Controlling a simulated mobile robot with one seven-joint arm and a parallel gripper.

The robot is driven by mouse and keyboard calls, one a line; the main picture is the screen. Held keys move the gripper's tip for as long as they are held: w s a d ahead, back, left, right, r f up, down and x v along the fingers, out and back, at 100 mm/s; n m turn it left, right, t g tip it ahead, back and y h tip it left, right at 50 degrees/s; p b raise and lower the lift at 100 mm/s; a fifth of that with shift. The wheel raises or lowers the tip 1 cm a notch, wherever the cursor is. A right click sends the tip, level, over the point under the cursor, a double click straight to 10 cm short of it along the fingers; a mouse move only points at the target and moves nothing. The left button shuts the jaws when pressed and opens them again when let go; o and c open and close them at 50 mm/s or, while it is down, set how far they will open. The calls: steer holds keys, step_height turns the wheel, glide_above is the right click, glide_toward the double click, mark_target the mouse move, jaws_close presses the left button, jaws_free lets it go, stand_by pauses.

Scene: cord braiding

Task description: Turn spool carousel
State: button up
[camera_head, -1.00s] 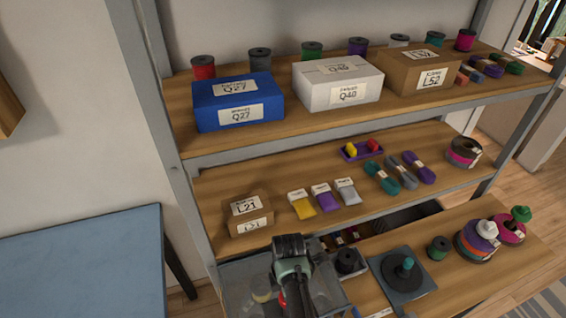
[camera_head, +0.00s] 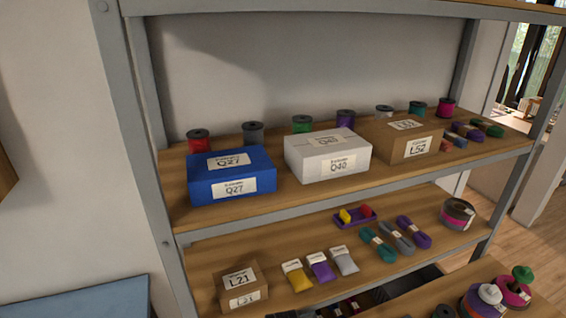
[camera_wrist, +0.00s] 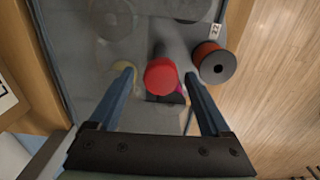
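In the wrist view, a red knob-like cylinder (camera_wrist: 160,76) stands on a grey stem. A spool of orange-red cord (camera_wrist: 206,50) with a dark flange is to its right, on what looks like the carousel's grey plate (camera_wrist: 183,38). The plate's outline is unclear through a hazy, see-through surface. My gripper (camera_wrist: 160,71) is open, with its two blue fingers on either side of the red knob and gaps between. I cannot tell the height between fingertips and knob. The head view shows neither my gripper nor this red knob.
The head view shows shelves with a blue box (camera_head: 230,184), a white box (camera_head: 328,162), a brown box (camera_head: 408,147) and several spools. Lower are a small carton (camera_head: 240,280) and cord bundles (camera_head: 397,241). A blue table (camera_head: 80,298) is at lower left.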

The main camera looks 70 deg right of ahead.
step_height(320, 180, up, 13)
steer(key=b, duration=0.1)
steer(key=shift+b, duration=0.4)
stand_by(0.8)
